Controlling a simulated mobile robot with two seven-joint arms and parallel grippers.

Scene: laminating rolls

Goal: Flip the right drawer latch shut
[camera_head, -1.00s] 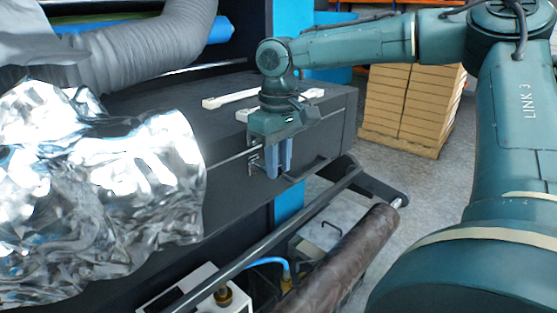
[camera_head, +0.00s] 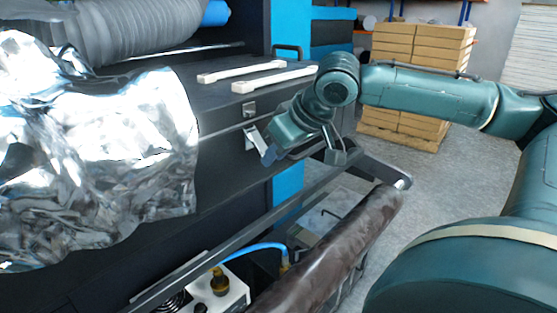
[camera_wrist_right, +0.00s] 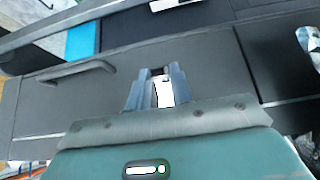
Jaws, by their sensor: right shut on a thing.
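The right drawer latch (camera_head: 252,139) is a small pale metal lever on the dark drawer front, tilted outward from it. Its metal catch plate (camera_head: 249,109) sits just above, apart from the lever. My right gripper (camera_head: 267,153) is tilted at the latch, and its fingers meet the lever's outer end. In the right wrist view, the two grey fingers (camera_wrist_right: 158,90) are closed on the pale latch piece (camera_wrist_right: 163,92). The lever's tip is partly hidden by the fingers. My left gripper is not in view.
Two white bars (camera_head: 272,79) lie on the cabinet top. Crumpled silver foil (camera_head: 105,150) covers the left. A rail (camera_head: 235,237) and a brown roll (camera_head: 335,255) lie below and in front. A drawer handle (camera_wrist_right: 76,72) shows beside the gripper. Stacked boxes (camera_head: 420,55) stand behind.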

